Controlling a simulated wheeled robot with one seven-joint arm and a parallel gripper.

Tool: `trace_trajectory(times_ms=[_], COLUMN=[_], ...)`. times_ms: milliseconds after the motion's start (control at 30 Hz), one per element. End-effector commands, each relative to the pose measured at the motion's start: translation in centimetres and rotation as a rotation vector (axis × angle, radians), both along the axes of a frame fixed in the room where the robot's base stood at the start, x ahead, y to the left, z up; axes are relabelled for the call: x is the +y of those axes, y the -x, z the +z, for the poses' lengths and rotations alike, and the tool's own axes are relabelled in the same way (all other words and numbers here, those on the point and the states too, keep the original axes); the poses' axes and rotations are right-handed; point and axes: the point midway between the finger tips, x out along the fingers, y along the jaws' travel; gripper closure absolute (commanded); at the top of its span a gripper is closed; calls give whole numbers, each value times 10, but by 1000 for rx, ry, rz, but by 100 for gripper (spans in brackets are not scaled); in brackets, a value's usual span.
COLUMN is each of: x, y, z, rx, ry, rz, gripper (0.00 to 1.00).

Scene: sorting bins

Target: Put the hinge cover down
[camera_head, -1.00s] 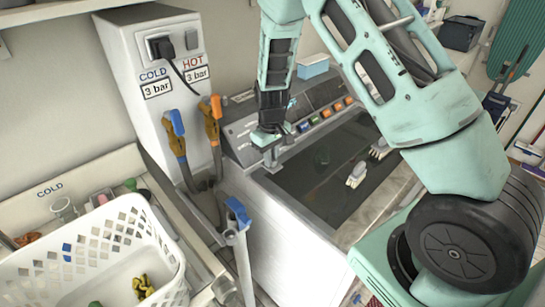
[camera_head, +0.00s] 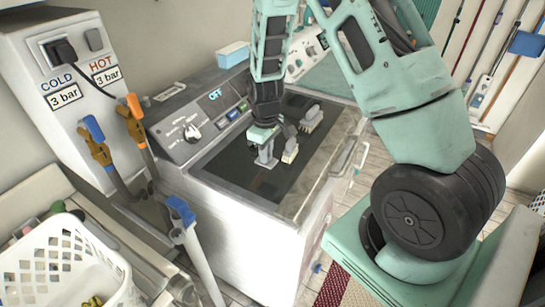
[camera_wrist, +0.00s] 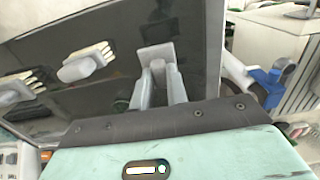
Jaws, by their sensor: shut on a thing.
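My gripper (camera_head: 266,150) points down over the dark top of the white machine (camera_head: 235,172), close to its control panel. Its fingers are shut on a small light-grey piece, which I take for the hinge cover (camera_wrist: 157,53). In the wrist view the cover shows as a flat grey plate at the fingertips of my gripper (camera_wrist: 161,80). It is low over the dark top; I cannot tell whether it touches. The fingers hide part of it.
A pale brush-like object (camera_head: 290,153) lies just right of my gripper, and another (camera_head: 311,119) lies farther back. A control panel (camera_head: 190,125) borders the top. At left are hoses with a blue tap (camera_head: 181,210) and a white basket (camera_head: 60,262). The top's front part is clear.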

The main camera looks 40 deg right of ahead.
Motion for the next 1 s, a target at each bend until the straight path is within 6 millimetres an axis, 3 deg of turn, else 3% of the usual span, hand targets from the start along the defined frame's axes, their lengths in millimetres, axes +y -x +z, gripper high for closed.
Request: trace_trajectory(times_ms=[500, 967, 1000], x=[0, 0, 0], y=[0, 0, 0], z=[-51, -61, -60], rx=[1, -1, -1], ry=[-1, 1, 1], rz=[-1, -1, -1], gripper=[100, 100, 79])
